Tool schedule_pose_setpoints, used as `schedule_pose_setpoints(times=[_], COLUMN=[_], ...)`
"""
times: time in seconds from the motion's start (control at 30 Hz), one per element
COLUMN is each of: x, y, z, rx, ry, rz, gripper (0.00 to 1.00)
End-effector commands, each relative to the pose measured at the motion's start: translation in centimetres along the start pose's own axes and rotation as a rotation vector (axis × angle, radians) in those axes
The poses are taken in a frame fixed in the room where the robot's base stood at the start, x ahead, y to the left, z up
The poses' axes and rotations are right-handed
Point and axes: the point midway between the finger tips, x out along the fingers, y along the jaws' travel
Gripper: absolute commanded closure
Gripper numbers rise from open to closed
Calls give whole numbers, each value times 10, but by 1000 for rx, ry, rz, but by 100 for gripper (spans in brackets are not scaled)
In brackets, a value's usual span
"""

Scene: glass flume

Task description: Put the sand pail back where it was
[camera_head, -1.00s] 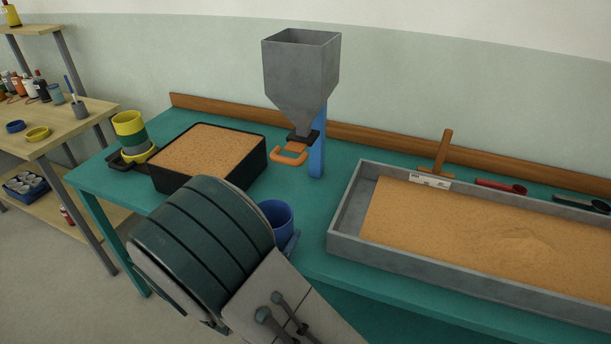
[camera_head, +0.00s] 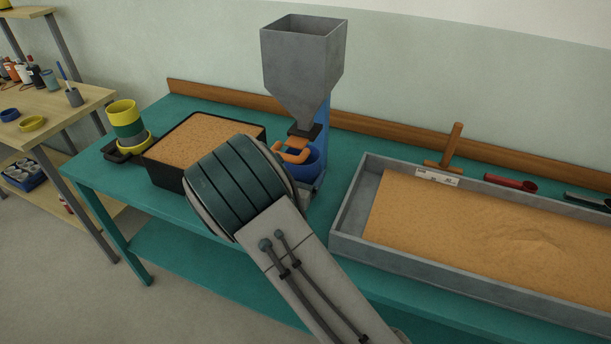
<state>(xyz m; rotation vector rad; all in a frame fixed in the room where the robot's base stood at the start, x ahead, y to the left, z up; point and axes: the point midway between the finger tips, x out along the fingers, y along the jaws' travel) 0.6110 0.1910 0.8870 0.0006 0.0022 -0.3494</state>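The blue sand pail (camera_head: 311,158) is upright below the spout of the grey hopper (camera_head: 303,70), partly behind the hopper's orange handle (camera_head: 291,153). My gripper (camera_head: 313,184) is at the pail's near side, mostly hidden behind my own green and grey arm. The fingers do not show clearly, but the pail has moved along with the arm, so my gripper holds it. I cannot see whether the pail's bottom touches the bench, nor what is inside it.
A black sand-filled tub (camera_head: 160,168) stands left of my arm, with stacked yellow and green sieves (camera_head: 126,122) beyond it. A long grey sand tray (camera_head: 345,236) fills the right of the teal bench. A blue post (camera_head: 322,125) stands behind the pail. Bare bench lies between post and tray.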

Motion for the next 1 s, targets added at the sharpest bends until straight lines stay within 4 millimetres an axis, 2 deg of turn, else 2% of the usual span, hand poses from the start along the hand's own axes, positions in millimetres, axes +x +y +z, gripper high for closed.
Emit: schedule_pose_setpoints(times=[0.17, 0.27, 0.3, 0.5, 0.97, 1.0], x=[15, 30, 26, 26, 26, 25], y=[1, -1, 1, 1, 1, 1], z=[0, 1, -9, -32, -40, -39], rx=[0, 0, -5, -2, 0, 0], ry=[-1, -3, 1, 0, -1, 0], rz=[1, -2, 2, 2, 1, 1], gripper=[40, 40, 40, 40, 40, 4])
